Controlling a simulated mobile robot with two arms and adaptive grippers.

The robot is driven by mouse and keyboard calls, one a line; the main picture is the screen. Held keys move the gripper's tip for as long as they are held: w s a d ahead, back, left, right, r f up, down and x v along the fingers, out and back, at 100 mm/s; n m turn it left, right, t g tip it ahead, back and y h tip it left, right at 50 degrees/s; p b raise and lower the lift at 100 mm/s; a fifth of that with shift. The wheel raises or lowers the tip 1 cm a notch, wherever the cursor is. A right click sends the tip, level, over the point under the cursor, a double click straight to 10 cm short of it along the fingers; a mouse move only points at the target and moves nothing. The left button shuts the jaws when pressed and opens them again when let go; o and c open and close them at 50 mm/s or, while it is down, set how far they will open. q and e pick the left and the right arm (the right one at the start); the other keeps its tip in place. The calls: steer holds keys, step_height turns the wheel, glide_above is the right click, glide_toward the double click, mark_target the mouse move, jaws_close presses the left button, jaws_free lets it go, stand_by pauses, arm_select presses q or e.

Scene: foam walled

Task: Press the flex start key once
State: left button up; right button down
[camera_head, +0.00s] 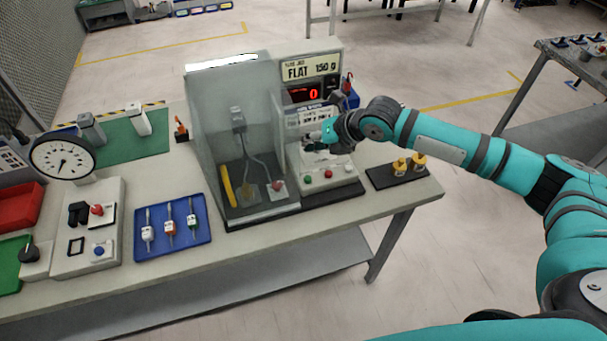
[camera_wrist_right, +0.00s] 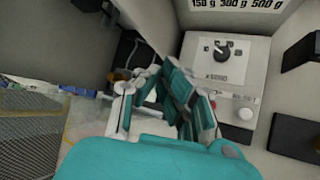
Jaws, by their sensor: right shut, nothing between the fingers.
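The test machine (camera_head: 315,160) stands on the bench, with a sign reading "FLAT 150 g" and a red display (camera_head: 303,94) showing 0. Its sloped front panel carries a green button (camera_head: 308,187), a red button (camera_head: 328,174) and a white button (camera_head: 347,168). Their labels are too small to read, so I cannot tell which is the flex start key. My right gripper (camera_head: 314,144) is shut and empty, above and behind the buttons, in front of the upper panel. In the right wrist view the white button (camera_wrist_right: 245,113) shows clear of the fingers. My left gripper is out of view.
A clear-walled booth (camera_head: 238,130) adjoins the machine on the left. A dark tray with brass weights (camera_head: 400,167) lies to the right. A blue tray (camera_head: 145,246) with several tools and a dial gauge (camera_head: 62,158) are further left. A black knob (camera_wrist_right: 222,52) shows in the wrist view.

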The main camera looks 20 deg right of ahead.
steer(key=b, duration=0.7)
glide_above(310, 177)
step_height(310, 177, down, 7)
steer(key=shift+w+f, duration=0.1)
steer(key=shift+f, duration=0.8)
arm_select(q)
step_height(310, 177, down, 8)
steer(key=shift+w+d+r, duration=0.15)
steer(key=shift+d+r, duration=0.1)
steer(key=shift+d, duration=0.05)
steer(key=shift+b, duration=0.3)
arm_select(e)
steer(key=shift+f, duration=0.2)
steer(key=shift+f, duration=0.25)
